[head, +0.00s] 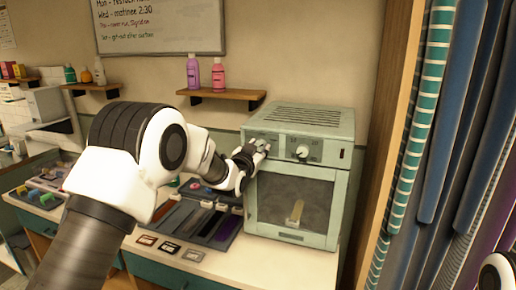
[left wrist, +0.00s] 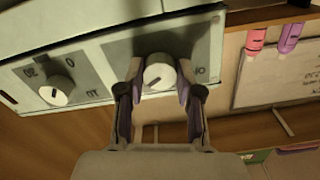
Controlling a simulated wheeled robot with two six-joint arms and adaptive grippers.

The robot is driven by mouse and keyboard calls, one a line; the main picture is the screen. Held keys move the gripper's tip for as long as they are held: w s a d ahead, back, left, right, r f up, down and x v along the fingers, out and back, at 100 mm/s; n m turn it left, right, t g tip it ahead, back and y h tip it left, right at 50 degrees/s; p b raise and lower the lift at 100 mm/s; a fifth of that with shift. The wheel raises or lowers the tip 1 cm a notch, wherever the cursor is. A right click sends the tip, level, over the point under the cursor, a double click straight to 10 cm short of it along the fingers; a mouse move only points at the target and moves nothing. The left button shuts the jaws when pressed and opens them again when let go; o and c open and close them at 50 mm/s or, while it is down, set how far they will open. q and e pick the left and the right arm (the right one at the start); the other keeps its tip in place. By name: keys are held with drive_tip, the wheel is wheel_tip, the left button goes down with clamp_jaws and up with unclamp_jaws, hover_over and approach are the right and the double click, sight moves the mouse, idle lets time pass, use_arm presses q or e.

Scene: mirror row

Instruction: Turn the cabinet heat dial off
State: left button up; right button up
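The cabinet (head: 300,172) is a pale green box with a dark glass door, standing on the counter. Its upper front panel has two round white dials. The right dial (head: 303,152) is clear of my grippers and also shows in the left wrist view (left wrist: 57,90). My left gripper (head: 262,148) is at the left dial (left wrist: 158,72). In the left wrist view its fingers (left wrist: 160,76) sit on both sides of that dial and appear to touch it. A dark mark on the dial face points obliquely. Which dial is for heat is not readable. My right gripper is out of view.
A dark tray (head: 228,238) with compartments lies left of the cabinet, with small cards (head: 170,247) in front. A wooden shelf (head: 222,95) with two bottles hangs above. Hanging striped and blue cloths (head: 455,150) and a wooden post (head: 383,140) close off the right side.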

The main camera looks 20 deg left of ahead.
use_arm(q)
clamp_jaws()
drive_tip(key=n+b, duration=0.3)
drive_tip(key=n, duration=0.1)
drive_tip(key=shift+f, duration=0.1)
drive_tip(key=n+b, duration=0.1)
drive_tip(key=n, duration=0.1)
drive_tip(key=shift+n, duration=0.4)
drive_tip(key=n+b, duration=0.1)
drive_tip(key=n, duration=0.2)
drive_tip(key=shift+n+b, duration=0.35)
drive_tip(key=shift+n, duration=0.05)
drive_tip(key=n+b, duration=0.1)
drive_tip(key=n, duration=0.5)
drive_tip(key=shift+d, duration=0.1)
drive_tip(key=n, duration=0.3)
drive_tip(key=shift+r+n+b, duration=0.2)
drive_tip(key=shift+n+b, duration=0.2)
drive_tip(key=shift+n, duration=1.7)
